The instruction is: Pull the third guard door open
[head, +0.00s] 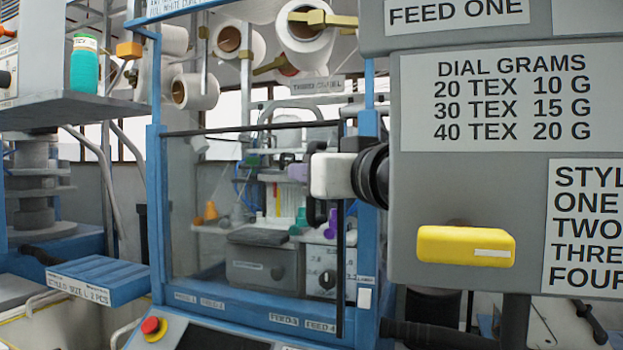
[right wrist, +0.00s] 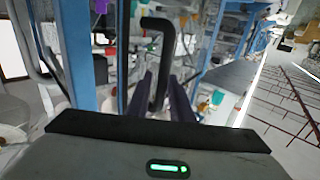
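The guard door (head: 225,245) is a clear panel in a blue machine frame, and it looks closed. A dark handle (head: 315,208) stands near its right side, partly behind my right gripper. My right gripper (head: 297,172) is at the handle's height, with its purple fingertips pointing left. In the right wrist view, the black bent handle (right wrist: 160,45) runs down between the two purple fingers (right wrist: 166,92), which stand apart with gaps beside it. I cannot tell whether either finger touches it. My left gripper is out of view.
A grey sign box (head: 470,200) with a yellow block (head: 466,246) fills the right side, close to my right arm. A red emergency button (head: 152,326) sits below the door.

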